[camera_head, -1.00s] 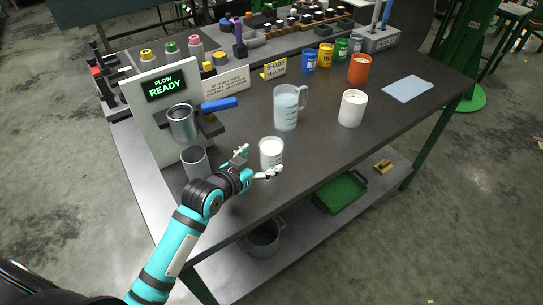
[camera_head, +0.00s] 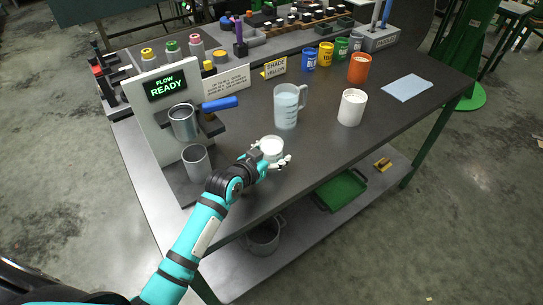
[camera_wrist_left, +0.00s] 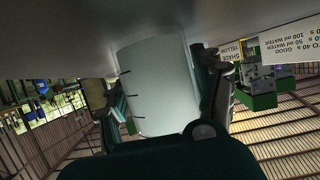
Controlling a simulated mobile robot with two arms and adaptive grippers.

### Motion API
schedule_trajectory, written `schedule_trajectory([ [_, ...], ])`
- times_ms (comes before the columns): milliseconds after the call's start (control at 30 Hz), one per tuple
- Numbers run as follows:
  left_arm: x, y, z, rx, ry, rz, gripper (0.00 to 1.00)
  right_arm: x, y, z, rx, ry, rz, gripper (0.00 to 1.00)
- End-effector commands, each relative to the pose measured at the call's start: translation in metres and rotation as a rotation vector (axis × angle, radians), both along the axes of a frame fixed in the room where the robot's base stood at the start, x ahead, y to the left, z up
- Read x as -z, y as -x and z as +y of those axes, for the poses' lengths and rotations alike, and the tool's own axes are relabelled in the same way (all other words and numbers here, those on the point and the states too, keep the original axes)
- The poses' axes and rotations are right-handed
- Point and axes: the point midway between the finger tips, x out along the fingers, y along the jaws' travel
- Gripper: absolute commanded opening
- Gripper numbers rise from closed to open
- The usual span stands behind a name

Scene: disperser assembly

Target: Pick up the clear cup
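The clear cup (camera_head: 272,146), with pale white contents, stands upright on the dark table near its front edge. My left gripper (camera_head: 270,153) reaches it from the front, with one finger on each side of the cup. The fingers are spread about as wide as before, and I cannot tell whether they touch the cup. In the left wrist view the cup (camera_wrist_left: 158,85), with dark measuring marks, fills the space between the fingers. The gripper hides the cup's lower part in the head view. My right gripper is not in view.
A clear measuring jug (camera_head: 286,107) stands behind the cup, and a white cup (camera_head: 352,107) is to the right. A dispenser with a "FLOW READY" screen (camera_head: 166,86) and metal cups (camera_head: 195,162) stand to the left. The table's front right is clear.

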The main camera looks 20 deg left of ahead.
Motion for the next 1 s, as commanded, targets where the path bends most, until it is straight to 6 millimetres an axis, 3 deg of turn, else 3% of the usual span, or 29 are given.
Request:
schedule_trajectory([
  [33,0.0,0.0,0.0,0.0,0.0,0.0,0.58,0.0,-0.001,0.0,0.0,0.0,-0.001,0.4],
  [400,-0.001,0.0,0.0,-0.001,0.0,-0.003,0.13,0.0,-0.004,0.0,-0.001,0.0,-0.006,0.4],
  [1000,-0.013,-0.001,0.0,0.0,-0.001,-0.004,0.13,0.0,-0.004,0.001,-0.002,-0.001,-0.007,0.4],
])
